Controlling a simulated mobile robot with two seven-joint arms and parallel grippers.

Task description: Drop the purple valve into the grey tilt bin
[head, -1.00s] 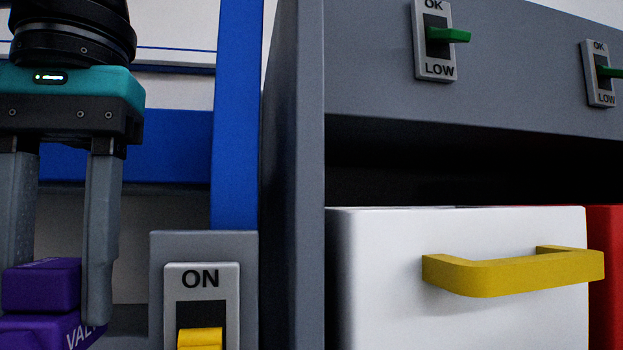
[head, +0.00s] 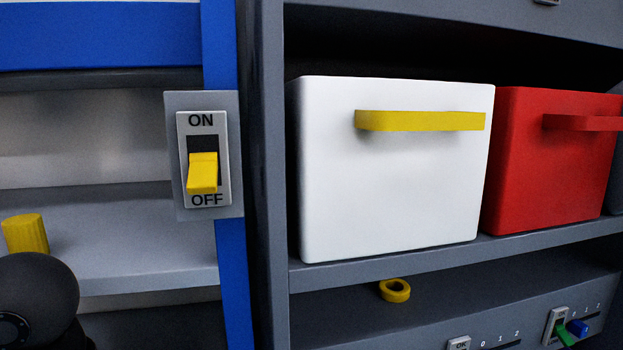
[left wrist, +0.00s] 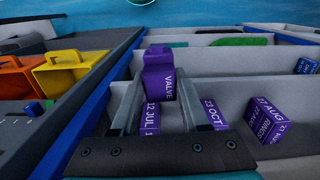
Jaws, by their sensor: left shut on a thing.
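The purple valve (left wrist: 160,82) is a block with a smaller raised top and the white word VALVE on it. It shows in the left wrist view, between the fingers of my left gripper (left wrist: 159,92), which is shut on it. Pale compartments with purple labelled boxes lie behind and below it in that picture. In the head view neither gripper shows. A dark grey-blue bin edge (head: 614,158) is cut off at the far right, beside the red bin; I cannot tell if it is the grey tilt bin.
The head view shows a white bin (head: 395,185) with a yellow handle, a red bin (head: 550,165), a yellow ring (head: 395,290) below, a yellow-lever switch (head: 203,160) and a yellow cylinder (head: 25,234). Purple boxes (left wrist: 270,120) and orange and yellow containers (left wrist: 68,72) show in the wrist view.

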